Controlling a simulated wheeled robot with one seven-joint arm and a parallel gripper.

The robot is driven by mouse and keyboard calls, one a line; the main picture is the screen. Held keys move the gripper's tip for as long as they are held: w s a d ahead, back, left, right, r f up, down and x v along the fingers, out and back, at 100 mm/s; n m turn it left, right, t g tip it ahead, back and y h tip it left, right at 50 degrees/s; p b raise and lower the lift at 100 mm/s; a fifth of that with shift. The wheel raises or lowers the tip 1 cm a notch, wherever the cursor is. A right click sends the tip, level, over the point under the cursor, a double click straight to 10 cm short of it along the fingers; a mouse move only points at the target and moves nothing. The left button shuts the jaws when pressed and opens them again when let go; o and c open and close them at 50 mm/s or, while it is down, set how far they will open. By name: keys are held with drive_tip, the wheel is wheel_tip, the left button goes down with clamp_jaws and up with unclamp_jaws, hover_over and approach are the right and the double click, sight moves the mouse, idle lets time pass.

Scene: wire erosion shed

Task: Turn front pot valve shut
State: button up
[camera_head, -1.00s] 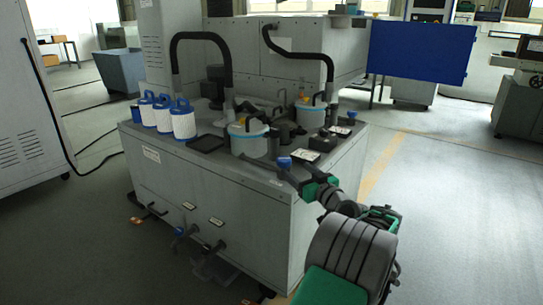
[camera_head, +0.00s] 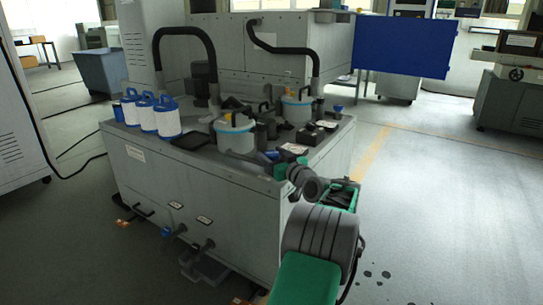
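The front pot (camera_head: 236,134), white with a pale blue lid band and a dark handle, stands on top of the grey tank cabinet (camera_head: 205,195). A blue valve handle (camera_head: 270,156) shows to its right near the tank's front edge, partly hidden by my gripper. My gripper (camera_head: 265,160) reaches over that edge from the right and overlaps the blue handle in the picture. I cannot tell whether it touches the handle or whether its fingers are open. The rear pot (camera_head: 297,110) stands further back, with another blue valve handle (camera_head: 337,108) to its right.
White and blue filter cartridges (camera_head: 167,119) and a black tray (camera_head: 189,141) stand on the left of the tank top. Bent black hoses (camera_head: 183,32) rise behind the pots. Low fittings (camera_head: 167,232) project from the cabinet front.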

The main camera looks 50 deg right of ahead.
drive_tip(key=c, duration=1.1)
drive_tip(key=shift+c, duration=0.2)
drive_tip(key=shift+h, duration=0.3)
drive_tip(key=shift+a+r+m+g+h+p, duration=0.15)
drive_tip(key=shift+m+g+h+p, duration=0.75)
drive_tip(key=shift+m+h, duration=0.5)
drive_tip(key=m+g+h+p, duration=0.2)
drive_tip(key=h, duration=0.1)
drive_tip(key=shift+w, duration=0.15)
drive_tip(key=shift+f+m+g+h+p, duration=0.2)
drive_tip(key=shift+m+g+h+p, duration=0.15)
drive_tip(key=shift+m+g+h, duration=0.9)
drive_tip(key=shift+g, duration=0.45)
drive_tip(key=shift+m, duration=0.25)
